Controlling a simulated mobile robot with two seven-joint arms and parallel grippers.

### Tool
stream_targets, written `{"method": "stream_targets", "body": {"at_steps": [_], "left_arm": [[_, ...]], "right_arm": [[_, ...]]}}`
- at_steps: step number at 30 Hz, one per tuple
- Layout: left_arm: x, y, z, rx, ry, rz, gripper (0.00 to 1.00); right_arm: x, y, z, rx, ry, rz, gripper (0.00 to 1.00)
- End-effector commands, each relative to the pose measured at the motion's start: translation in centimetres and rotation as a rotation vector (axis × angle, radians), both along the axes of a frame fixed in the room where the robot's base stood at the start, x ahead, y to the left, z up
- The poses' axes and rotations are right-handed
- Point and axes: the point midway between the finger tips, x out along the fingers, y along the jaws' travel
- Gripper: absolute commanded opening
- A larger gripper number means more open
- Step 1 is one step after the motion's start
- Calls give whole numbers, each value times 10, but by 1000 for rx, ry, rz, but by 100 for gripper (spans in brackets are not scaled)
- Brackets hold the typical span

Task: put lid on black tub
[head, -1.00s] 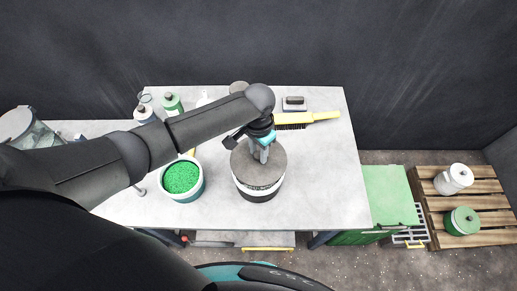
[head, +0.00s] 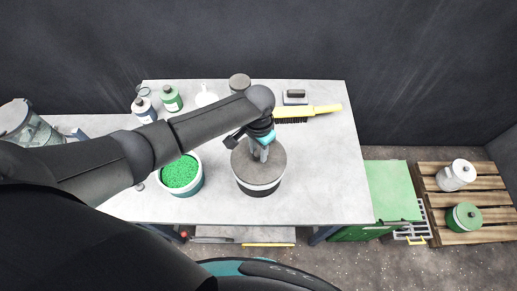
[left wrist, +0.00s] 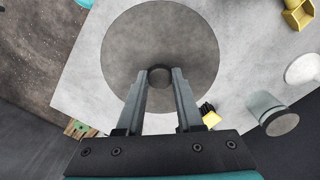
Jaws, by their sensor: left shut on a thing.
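The round grey lid (head: 274,166) lies level over the top of the black tub (head: 262,191), which has a white band around it. It covers the tub's opening, and I see no clear gap, but I cannot tell if it is fully seated. My left gripper (head: 262,152) points down and is shut on the lid's dark knob. In the left wrist view, the fingers (left wrist: 159,80) close around the knob (left wrist: 160,76) at the middle of the lid (left wrist: 185,40); the lid hides the tub there. My right gripper is not in view.
A tub of green granules (head: 180,173) stands left of the black tub. Bottles (head: 171,98), a grey-topped jar (head: 240,82) and a yellow brush (head: 308,111) are at the back of the table. The table right of the tub (head: 325,175) is clear. A pallet (head: 484,219) holds two containers.

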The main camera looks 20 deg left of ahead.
Motion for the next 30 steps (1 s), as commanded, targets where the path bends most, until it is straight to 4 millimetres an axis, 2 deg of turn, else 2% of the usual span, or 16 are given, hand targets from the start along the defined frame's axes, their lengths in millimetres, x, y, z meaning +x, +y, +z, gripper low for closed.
{"method": "stream_targets", "body": {"at_steps": [25,26,30], "left_arm": [[0,0,-18,0,0,1,0],[0,0,-18,0,0,1,37],[0,0,-17,0,0,0,52]], "right_arm": [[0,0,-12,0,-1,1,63],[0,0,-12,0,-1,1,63],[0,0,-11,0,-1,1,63]]}}
